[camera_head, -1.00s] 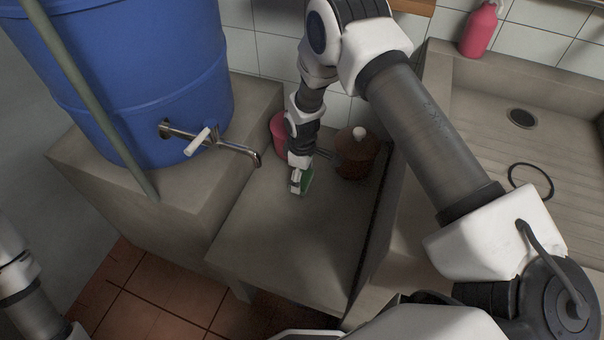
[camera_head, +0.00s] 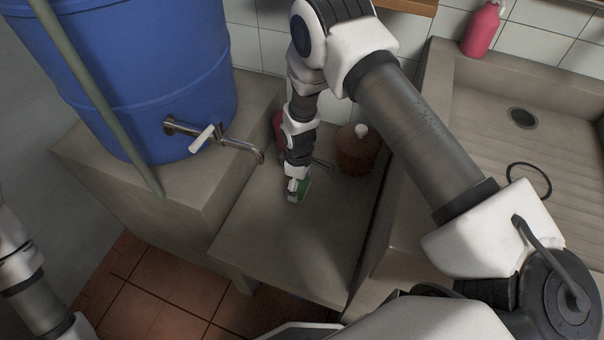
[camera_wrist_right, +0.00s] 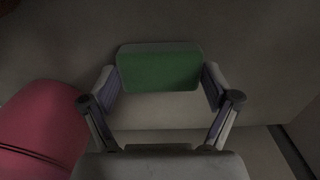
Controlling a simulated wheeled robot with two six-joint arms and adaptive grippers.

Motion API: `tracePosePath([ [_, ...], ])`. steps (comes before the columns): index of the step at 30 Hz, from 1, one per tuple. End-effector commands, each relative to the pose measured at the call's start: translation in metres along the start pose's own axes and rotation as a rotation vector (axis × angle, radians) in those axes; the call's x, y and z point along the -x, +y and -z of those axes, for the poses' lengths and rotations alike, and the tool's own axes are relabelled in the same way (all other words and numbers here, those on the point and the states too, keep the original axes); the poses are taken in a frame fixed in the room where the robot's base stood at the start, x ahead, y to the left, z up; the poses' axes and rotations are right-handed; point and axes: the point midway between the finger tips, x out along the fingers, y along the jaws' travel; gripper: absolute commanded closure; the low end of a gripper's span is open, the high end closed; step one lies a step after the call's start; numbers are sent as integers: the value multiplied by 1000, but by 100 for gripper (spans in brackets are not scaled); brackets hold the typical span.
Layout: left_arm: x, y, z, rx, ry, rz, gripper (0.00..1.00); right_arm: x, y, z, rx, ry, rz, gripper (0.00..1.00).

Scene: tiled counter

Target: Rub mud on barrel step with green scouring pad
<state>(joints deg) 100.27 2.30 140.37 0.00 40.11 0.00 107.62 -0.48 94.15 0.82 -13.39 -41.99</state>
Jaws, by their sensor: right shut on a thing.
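My right gripper (camera_head: 297,192) is shut on the green scouring pad (camera_head: 303,188), low over the grey barrel step (camera_head: 270,246). In the right wrist view the pad (camera_wrist_right: 160,68) sits between the two fingers (camera_wrist_right: 160,95), with its broad green face showing. Whether the pad touches the step I cannot tell. I make out no clear mud on the step; the arm covers part of it. Part of my left arm shows at the left edge of the head view, but its gripper is out of frame.
A blue barrel (camera_head: 150,80) with a metal tap (camera_head: 215,139) stands on a higher block at left. A red container (camera_head: 279,124) and a brown lidded pot (camera_head: 357,152) stand behind the gripper. A sink (camera_head: 490,130) lies right. The step's front is clear.

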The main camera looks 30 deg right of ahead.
Motion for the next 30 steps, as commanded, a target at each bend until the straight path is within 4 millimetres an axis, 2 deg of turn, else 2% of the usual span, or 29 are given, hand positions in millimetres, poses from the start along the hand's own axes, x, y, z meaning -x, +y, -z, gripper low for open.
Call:
tracePosePath([
  [5,-1,0,0,0,0,0,100,-4,1,0,-1,1,0,40],
  [17,-14,0,0,0,0,0,100,-8,39,0,-2,2,-1,40],
  [18,-14,0,0,0,0,0,100,-8,40,0,-1,2,-1,44],
  [19,-14,0,0,0,0,0,100,-8,41,0,-1,2,-1,44],
  [20,-14,0,0,0,0,0,100,-8,41,0,0,1,-1,50],
  [26,-12,0,0,0,0,0,100,-7,40,0,0,1,-1,50],
  [30,-1,0,0,0,0,0,100,7,40,0,0,1,-1,50],
])
